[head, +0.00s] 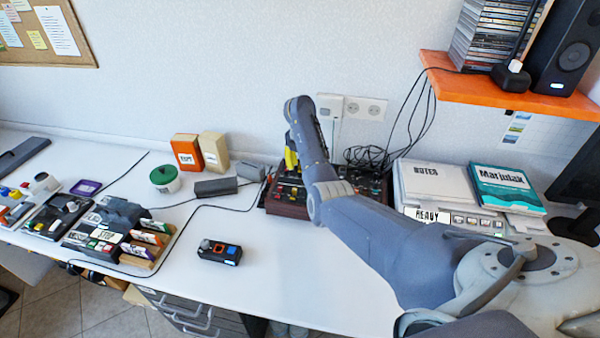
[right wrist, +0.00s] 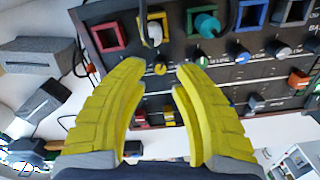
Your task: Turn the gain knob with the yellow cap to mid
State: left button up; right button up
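The gain knob with the yellow cap (right wrist: 160,68) sits on the dark front of a panel in a wooden case (right wrist: 118,72). A dark mark shows on the cap; I cannot tell its exact setting. My right gripper (right wrist: 161,70) is open, its yellow fingertips on either side of the yellow-capped knob in the right wrist view. I cannot tell whether they touch it. In the head view, my right gripper (head: 290,158) is over the left part of the case (head: 287,210), and my arm hides part of it. My left gripper is not in view.
Knobs with green (right wrist: 201,58) and blue (right wrist: 243,55) caps sit to the right of the yellow one. A cable plug (right wrist: 154,33) stands just above it. A small black box (head: 219,252) lies on the desk, with clear white surface around it.

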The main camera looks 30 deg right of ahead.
jog(key=shift+f, duration=1.5)
grip_shut()
